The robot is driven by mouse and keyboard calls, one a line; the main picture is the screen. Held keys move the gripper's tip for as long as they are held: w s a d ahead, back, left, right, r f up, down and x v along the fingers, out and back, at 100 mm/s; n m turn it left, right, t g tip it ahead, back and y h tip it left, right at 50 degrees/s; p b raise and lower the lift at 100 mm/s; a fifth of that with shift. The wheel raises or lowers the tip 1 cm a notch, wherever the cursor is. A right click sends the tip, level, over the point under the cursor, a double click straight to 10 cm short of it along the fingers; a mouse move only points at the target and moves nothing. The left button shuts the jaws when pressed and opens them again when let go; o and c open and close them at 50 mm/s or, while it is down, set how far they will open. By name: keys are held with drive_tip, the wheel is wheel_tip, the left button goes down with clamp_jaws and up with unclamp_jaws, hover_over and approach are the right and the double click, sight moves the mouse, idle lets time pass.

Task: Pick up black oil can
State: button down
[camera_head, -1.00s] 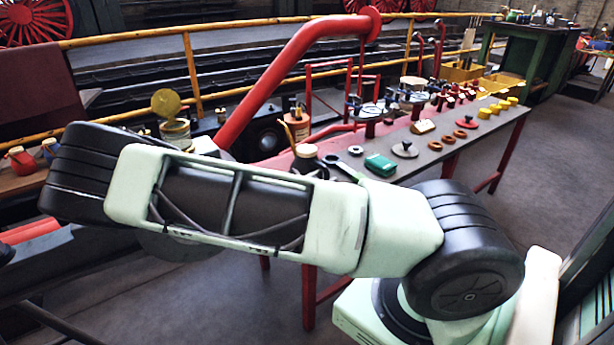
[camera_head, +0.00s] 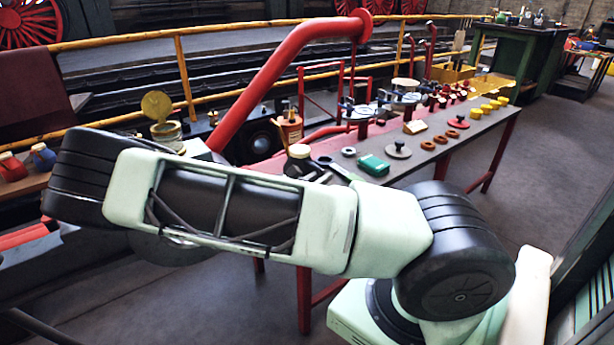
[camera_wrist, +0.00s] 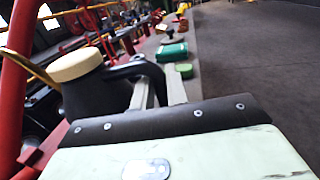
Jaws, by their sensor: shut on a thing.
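The black oil can (camera_wrist: 88,97) is large at the left of the wrist view. It has a cream lid (camera_wrist: 75,65), a black handle on its right side, and what looks like a thin brass spout reaching left. My gripper (camera_wrist: 158,90) is shut on the handle; its two pale fingers reach up to it. My wrist body hides the can's lower right part, so I cannot tell whether its base touches the bench. In the head view the cream lid (camera_head: 299,151) shows above my arm, which hides most of the can and my gripper.
The bench (camera_head: 462,153) carries a teal box (camera_head: 373,165), a grey knobbed disc (camera_head: 398,150), brown rings and several red and yellow parts. A thick red pipe (camera_head: 270,85) slants overhead. The floor to the right is clear.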

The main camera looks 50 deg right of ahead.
wheel_tip(320, 180, up, 10)
drive_tip(key=p, duration=0.3)
idle(0.7)
